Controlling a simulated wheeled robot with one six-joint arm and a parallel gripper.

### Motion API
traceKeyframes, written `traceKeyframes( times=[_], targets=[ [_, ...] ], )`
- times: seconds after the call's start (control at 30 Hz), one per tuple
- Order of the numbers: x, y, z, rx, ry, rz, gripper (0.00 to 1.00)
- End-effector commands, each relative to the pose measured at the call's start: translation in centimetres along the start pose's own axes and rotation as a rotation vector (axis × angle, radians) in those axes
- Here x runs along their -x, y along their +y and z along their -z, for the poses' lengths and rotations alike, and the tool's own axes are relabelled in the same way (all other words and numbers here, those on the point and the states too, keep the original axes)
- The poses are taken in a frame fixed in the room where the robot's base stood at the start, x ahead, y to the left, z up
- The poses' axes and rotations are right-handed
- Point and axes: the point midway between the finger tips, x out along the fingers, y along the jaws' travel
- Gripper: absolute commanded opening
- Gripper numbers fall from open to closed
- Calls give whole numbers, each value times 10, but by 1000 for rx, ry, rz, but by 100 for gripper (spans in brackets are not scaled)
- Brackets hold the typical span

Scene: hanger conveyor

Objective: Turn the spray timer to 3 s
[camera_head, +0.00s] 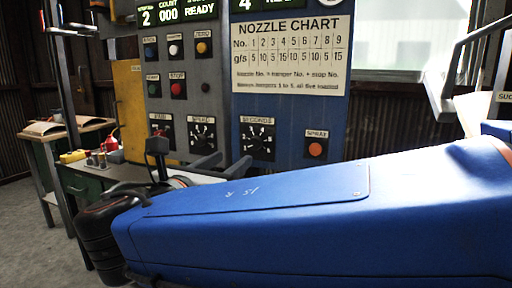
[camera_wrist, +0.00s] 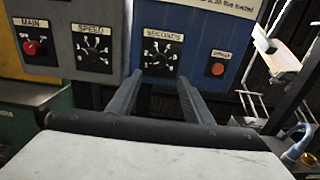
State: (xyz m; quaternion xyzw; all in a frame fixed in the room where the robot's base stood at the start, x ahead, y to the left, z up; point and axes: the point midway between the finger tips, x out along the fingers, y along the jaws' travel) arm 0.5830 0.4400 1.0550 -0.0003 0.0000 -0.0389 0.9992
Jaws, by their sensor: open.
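The spray timer is the black dial labelled SECONDS (camera_head: 258,139) on the blue panel, with white marks around it. It also shows in the wrist view (camera_wrist: 160,58), straight ahead of my fingers. The pointer setting is too small to read. My gripper (camera_wrist: 158,76) is open and empty, its two dark fingers pointing at the panel just below the dial. In the head view my gripper (camera_head: 227,161) shows left of and below the SECONDS dial, partly hidden by my blue arm. I cannot tell any contact with the dial.
The orange SPRAY button (camera_head: 316,149) is right of the dial. The SPEED dial (camera_head: 202,134) is left, and the red MAIN knob (camera_wrist: 32,47) farther left. A nozzle chart (camera_head: 290,55) hangs above. A bench (camera_head: 75,180) stands at left.

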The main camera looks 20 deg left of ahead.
Motion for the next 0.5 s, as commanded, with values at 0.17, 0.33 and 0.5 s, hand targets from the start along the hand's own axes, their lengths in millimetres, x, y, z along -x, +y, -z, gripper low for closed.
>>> traceKeyframes(
  times=[0.17,0.33,0.5],
  targets=[
    [-30,-1,0,0,-1,4,46],
    [-57,-1,0,0,1,3,46],
    [-84,-1,0,-1,-1,4,46]
  ],
)
